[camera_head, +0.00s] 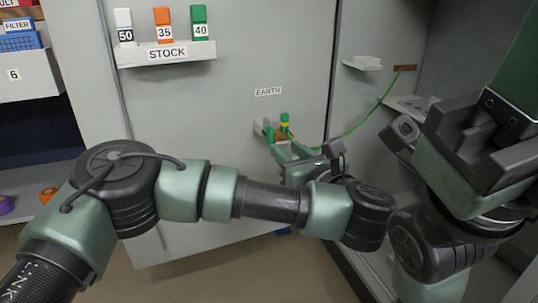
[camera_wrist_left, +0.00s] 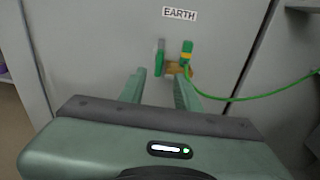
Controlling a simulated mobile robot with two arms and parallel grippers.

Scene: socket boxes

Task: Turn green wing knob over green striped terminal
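Under the EARTH label, a flat upright green piece (camera_wrist_left: 160,57), seemingly the wing knob, stands at the left of a small brown block (camera_wrist_left: 178,69). A green post with a yellow band (camera_wrist_left: 187,52), seemingly the striped terminal, stands at its right with a green cable at its foot. Both show small in the head view, the knob (camera_head: 270,133) and the banded post (camera_head: 284,122). My left gripper (camera_wrist_left: 160,88) is open and empty, its fingers pointing at them from just in front. The head view shows this gripper (camera_head: 287,148) partly behind my wrist.
The green cable (camera_head: 358,127) runs right to a brown piece on the side wall. A STOCK shelf (camera_head: 166,52) holds white, orange and green pieces. Small ledges (camera_head: 362,63) stick out at right. My right arm's dark end fills the right side; its fingers are unclear.

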